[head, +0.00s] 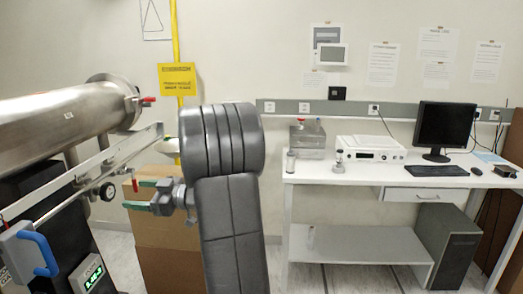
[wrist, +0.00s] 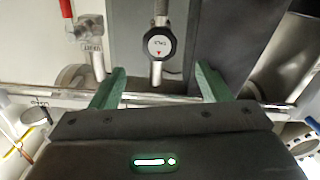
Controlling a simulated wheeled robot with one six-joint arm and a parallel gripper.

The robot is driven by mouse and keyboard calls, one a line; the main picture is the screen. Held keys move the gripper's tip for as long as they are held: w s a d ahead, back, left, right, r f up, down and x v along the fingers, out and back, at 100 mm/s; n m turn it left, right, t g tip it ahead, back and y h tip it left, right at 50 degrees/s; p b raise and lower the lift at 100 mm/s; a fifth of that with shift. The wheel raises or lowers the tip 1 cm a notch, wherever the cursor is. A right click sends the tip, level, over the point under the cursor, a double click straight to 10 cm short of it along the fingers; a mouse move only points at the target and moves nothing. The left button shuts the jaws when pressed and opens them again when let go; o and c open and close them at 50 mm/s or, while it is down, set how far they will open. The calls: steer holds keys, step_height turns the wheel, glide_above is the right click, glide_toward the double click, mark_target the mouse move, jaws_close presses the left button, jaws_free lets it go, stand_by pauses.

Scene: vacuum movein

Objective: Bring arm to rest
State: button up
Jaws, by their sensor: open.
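My gripper (head: 134,194) is at the end of my grey arm, left of centre in the head view, pointing left in front of cardboard boxes. Its green fingers are apart with nothing between them in that view. In the wrist view my gripper (wrist: 159,68) is also open, its two green fingers spread. A round dark knob with a white face and a red mark (wrist: 159,43) shows ahead of and between the fingertips. It appears clear of both fingers, though its distance is hard to tell.
A steel cylinder (head: 65,117) with a rail below lies at left, close to my gripper. A black unit with a blue handle (head: 47,255) stands below it. Cardboard boxes (head: 165,255) stand behind. A white desk (head: 335,174) with instruments and a monitor (head: 444,126) stands at right.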

mark_target(110, 193)
steer(key=a, duration=0.3)
steer(key=a+p, duration=0.1)
steer(key=a, duration=0.3)
steer(key=w+a+p, duration=0.1)
steer(key=a, duration=0.3)
steer(key=shift+f+n+b, duration=0.25)
steer(key=shift+n+b, duration=0.05)
steer(key=shift+n, duration=0.3)
steer(key=shift+d+r+n+b, duration=0.1)
steer(key=shift+d+n+b, duration=0.1)
steer(key=shift+n+b, duration=0.7)
steer(key=shift+s+a+n+b, duration=0.1)
steer(key=shift+n+b, duration=0.45)
steer(key=shift+n, duration=0.55)
steer(key=n+b, duration=0.3)
steer(key=n, duration=0.1)
steer(key=shift+n, duration=0.3)
steer(key=n+b, duration=0.3)
steer(key=n, duration=0.1)
steer(key=shift+n, duration=0.4)
steer(key=n+b, duration=0.2)
steer(key=n, duration=0.2)
steer(key=shift+n, duration=0.3)
